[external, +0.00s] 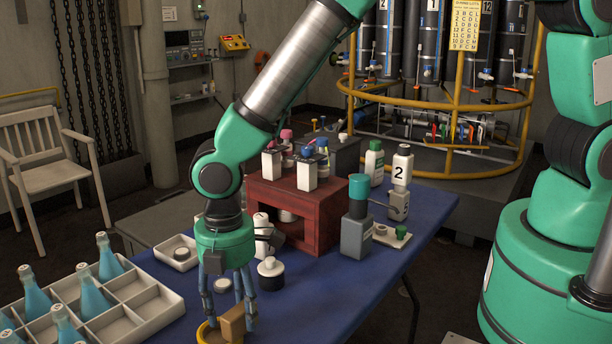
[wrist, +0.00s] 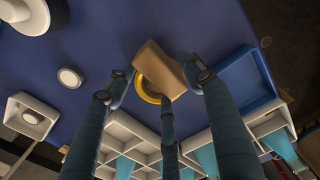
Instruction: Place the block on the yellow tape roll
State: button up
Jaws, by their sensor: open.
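The tan block (external: 232,324) stands tilted at the yellow tape roll (external: 205,334), near the front edge of the blue table. In the wrist view the block (wrist: 159,71) covers much of the yellow tape roll (wrist: 147,93), whose rim shows at its lower left. It appears to rest on the roll, but its underside is hidden. My gripper (external: 228,308) is open, pointing down, with its fingers spread around the block. In the wrist view the fingers of my gripper (wrist: 164,86) are apart, and I cannot tell whether any touches the block.
A white divided crate (external: 150,305) with blue bottles stands at the left. A white and black jar (external: 270,274) is close behind my gripper. A red wooden shelf (external: 330,215) stands farther back. The blue table (external: 300,312) is clear to the right of the gripper.

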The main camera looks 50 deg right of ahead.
aim_at(234, 309)
notch_tip(234, 309, up, 10)
jog(key=p, duration=0.2)
dwell(0.8)
jog(key=d+r+m+t+y, duration=0.15)
jog(key=d+r+m, duration=0.65)
jog(key=d+r, duration=1.75)
jog(key=s+d+r+m+t, duration=0.1)
jog(key=s+d+r+m, duration=0.2)
jog(key=s+d, duration=0.3)
jog(key=s+d+r+m+t+h, duration=0.1)
jog(key=s+d+r+m, duration=0.2)
jog(key=s+d, duration=0.4)
jog(key=s+d+r+m+t, duration=0.2)
jog(key=s+d+r+m, duration=0.2)
jog(key=s+d, duration=0.3)
jog(key=shift+d+r, duration=0.25)
jog(key=shift+d, duration=0.3)
